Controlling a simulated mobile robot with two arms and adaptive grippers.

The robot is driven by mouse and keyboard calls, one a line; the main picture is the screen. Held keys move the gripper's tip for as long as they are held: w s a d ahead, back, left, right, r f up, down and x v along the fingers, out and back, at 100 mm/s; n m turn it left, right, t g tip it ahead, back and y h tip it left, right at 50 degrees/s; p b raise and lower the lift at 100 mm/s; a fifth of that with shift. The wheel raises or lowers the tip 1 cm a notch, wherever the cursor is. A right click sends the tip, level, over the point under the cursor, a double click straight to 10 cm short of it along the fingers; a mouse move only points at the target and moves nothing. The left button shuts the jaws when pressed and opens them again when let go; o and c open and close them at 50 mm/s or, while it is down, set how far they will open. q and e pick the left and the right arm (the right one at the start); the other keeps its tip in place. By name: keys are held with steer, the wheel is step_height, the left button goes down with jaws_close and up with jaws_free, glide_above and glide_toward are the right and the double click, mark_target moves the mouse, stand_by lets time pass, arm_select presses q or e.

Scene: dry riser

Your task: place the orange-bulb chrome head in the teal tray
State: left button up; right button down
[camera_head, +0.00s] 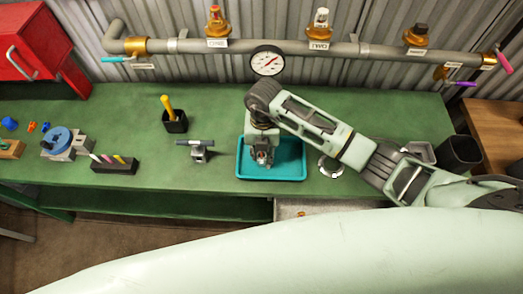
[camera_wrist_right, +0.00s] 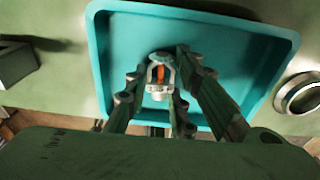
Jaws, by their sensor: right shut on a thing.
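The teal tray (camera_head: 289,170) lies on the green bench in the middle of the head view; it fills the upper part of the right wrist view (camera_wrist_right: 245,55). My right gripper (camera_head: 263,158) points down over the left part of the tray. In the right wrist view my right gripper (camera_wrist_right: 157,85) is shut on the chrome head (camera_wrist_right: 155,88), whose orange bulb shows between its frame arms. The head is over the tray; I cannot tell whether it touches the tray floor. My left gripper is not in view.
A steel ring (camera_head: 330,167) lies right of the tray, and a small grey stand (camera_head: 201,151) is to its left. A dark cup (camera_head: 175,121) holds a yellow-handled tool. A black bin (camera_head: 461,153) stands at the right. A pipe with valves (camera_head: 345,49) runs along the wall.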

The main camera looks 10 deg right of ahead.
mark_target(262, 154)
steer(key=shift+f, duration=0.2)
steer(key=c, duration=1.8)
jaws_free()
steer(key=shift+r, duration=0.1)
steer(key=shift+c, duration=0.2)
steer(key=o, duration=0.4)
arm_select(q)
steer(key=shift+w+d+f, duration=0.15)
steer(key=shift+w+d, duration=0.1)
arm_select(e)
steer(key=shift+r, duration=0.1)
steer(key=shift+r, duration=0.2)
arm_select(q)
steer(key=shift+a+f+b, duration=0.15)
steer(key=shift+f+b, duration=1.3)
steer(key=shift+b, duration=0.1)
arm_select(e)
steer(key=shift+w+d+r, duration=0.1)
steer(key=shift+w+r, duration=0.05)
steer(key=shift+r, duration=1.8)
steer(key=shift+w+d+r, duration=0.1)
steer(key=shift+r, duration=1.85)
steer(key=shift+w+r, duration=0.15)
steer(key=shift+r, duration=1.8)
